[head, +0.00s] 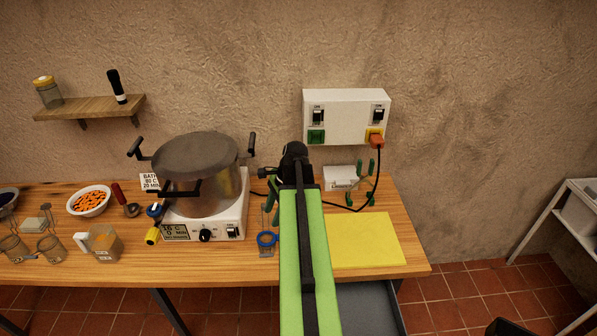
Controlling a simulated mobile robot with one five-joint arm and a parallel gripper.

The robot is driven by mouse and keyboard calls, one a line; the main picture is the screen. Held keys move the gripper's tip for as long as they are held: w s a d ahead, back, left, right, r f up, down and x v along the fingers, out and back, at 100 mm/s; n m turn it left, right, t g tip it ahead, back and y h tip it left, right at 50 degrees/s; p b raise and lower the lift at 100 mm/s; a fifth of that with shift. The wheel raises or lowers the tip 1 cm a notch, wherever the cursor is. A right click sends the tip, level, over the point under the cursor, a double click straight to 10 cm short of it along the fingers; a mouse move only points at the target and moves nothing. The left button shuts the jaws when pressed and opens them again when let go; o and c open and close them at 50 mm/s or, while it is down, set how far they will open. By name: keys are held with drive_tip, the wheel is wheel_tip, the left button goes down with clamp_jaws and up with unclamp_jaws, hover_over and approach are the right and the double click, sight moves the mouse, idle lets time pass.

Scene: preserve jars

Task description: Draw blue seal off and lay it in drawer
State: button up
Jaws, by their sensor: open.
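The arm reaches away over the table, and my gripper (293,160) is the dark end beyond the green link. It is open; its fingers are mostly hidden by the arm, and I see nothing held. I cannot tell for sure which blue piece is the seal. The grey drawer (370,308) stands open below the table's front edge, partly covered by the arm.
A big lidded pot (205,175) stands on a white heater (225,220) left of the arm. A glass jug (103,243) and a bowl of orange pieces (90,200) are further left. A yellow mat (368,240) lies bare at right. A black cord hangs from the wall box (345,116).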

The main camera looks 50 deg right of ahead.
drive_tip(key=s+d+r+m+t+p, duration=0.1)
drive_tip(key=s+d+r+m+p, duration=0.1)
drive_tip(key=s+d+r+m, duration=0.3)
drive_tip(key=b, duration=1.6)
approach(277, 236)
drive_tip(key=shift+n, duration=0.4)
drive_tip(key=x, duration=0.7)
drive_tip(key=shift+f, duration=0.1)
drive_tip(key=shift+w+a+f, duration=0.15)
drive_tip(key=shift+f, duration=0.2)
clamp_jaws()
